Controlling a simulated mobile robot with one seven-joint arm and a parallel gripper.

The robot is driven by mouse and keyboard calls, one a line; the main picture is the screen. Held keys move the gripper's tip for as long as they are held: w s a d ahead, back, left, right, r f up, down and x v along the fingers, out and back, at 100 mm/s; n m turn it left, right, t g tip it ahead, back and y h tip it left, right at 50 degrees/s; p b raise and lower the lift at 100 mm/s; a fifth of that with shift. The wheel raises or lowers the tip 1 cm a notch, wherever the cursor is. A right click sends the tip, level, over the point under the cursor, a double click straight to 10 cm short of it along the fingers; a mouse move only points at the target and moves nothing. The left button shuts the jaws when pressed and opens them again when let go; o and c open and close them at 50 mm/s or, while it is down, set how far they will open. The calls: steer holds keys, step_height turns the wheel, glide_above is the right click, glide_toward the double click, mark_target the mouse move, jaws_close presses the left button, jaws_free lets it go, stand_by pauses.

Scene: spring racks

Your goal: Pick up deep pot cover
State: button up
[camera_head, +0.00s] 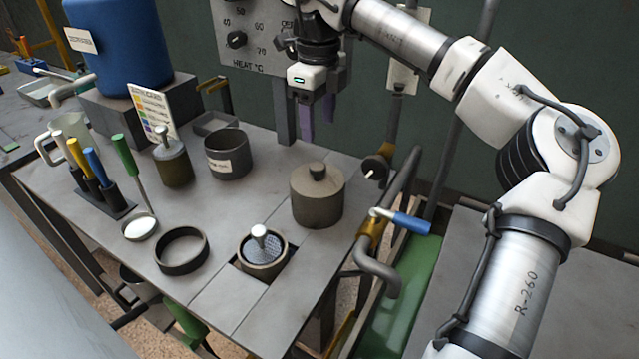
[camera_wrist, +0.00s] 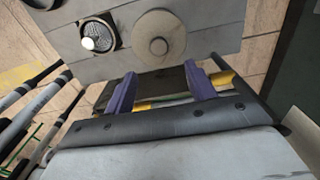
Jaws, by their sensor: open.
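A grey-brown cylinder with a knob on top, which looks like the deep pot cover (camera_head: 317,204), stands upright on the right part of the grey table. In the wrist view the same cover (camera_wrist: 148,26) shows from above as a pale disc with a small central knob, just beyond the fingertips. My gripper (camera_head: 318,118) hangs above and behind the cover in the head view, its purple fingers pointing down. The fingers are spread and empty, and apart from the cover; they also show in the wrist view (camera_wrist: 160,70). What lies under the cover is hidden.
A mesh-topped round pot (camera_head: 262,266) sits in a table opening beside the cover. A dark ring (camera_head: 181,251), a labelled dark pot (camera_head: 227,162) and a tool holder (camera_head: 103,207) stand further left. Bent grey pipes and a blue-handled valve (camera_head: 411,223) rise along the table's right edge.

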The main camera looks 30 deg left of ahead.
mark_target(317, 166)
step_height(317, 166, down, 4)
steer(key=shift+r, duration=0.1)
steer(key=shift+a+f+p, duration=0.15)
steer(key=shift+f+p, duration=0.85)
steer(key=shift+f, duration=1.85)
steer(key=shift+r, duration=0.1)
jaws_close()
